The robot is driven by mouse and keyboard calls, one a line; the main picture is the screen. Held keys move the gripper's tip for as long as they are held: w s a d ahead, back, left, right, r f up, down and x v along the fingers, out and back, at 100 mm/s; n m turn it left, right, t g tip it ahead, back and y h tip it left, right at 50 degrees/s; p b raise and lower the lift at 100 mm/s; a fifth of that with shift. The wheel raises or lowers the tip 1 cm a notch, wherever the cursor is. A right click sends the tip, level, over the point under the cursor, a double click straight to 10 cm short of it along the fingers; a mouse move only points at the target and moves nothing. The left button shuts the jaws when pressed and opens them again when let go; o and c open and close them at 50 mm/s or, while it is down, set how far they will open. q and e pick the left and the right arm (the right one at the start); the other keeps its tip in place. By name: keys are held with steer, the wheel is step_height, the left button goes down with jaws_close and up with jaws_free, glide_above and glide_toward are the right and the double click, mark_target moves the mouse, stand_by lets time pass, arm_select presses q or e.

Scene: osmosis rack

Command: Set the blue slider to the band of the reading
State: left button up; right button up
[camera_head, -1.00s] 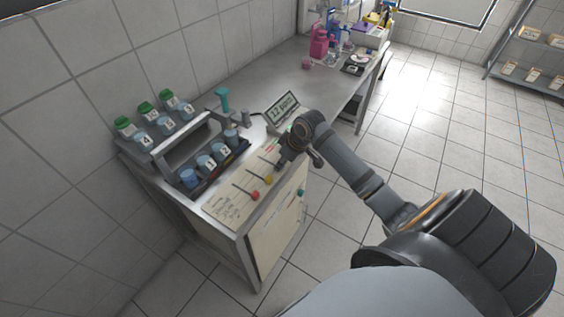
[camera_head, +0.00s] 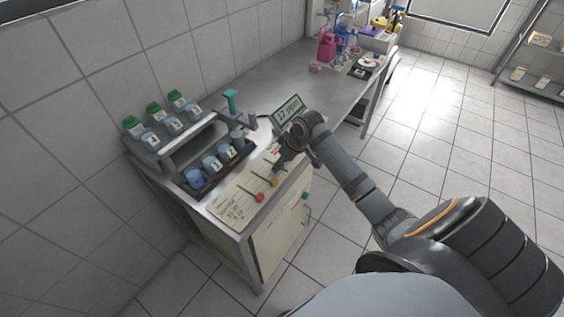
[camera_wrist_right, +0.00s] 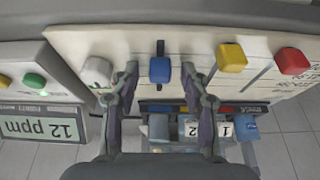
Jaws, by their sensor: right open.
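The blue slider knob (camera_wrist_right: 160,70) sits on a dark vertical slot in the pale panel (camera_wrist_right: 130,45) in the right wrist view. My right gripper (camera_wrist_right: 159,77) is open, one finger on each side of the knob, with small gaps showing. In the head view my right gripper (camera_head: 284,161) is over the panel and hides the blue knob. The display (camera_head: 288,109) reads 12 ppm; it also shows upside down in the wrist view (camera_wrist_right: 42,128). A printed card (camera_head: 234,207) lies at the panel's near end; its text is too small to read. My left gripper is out of view.
A yellow knob (camera_wrist_right: 231,58) and a red knob (camera_wrist_right: 292,61) are to the right of the blue one; a whitish knob (camera_wrist_right: 98,72) is to the left. Numbered cups stand in a dark tray (camera_head: 212,180) beside the panel. Green-capped bottles (camera_head: 155,110) stand behind.

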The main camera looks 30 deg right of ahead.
steer(key=v, duration=1.2)
steer(key=shift+d+f, duration=0.1)
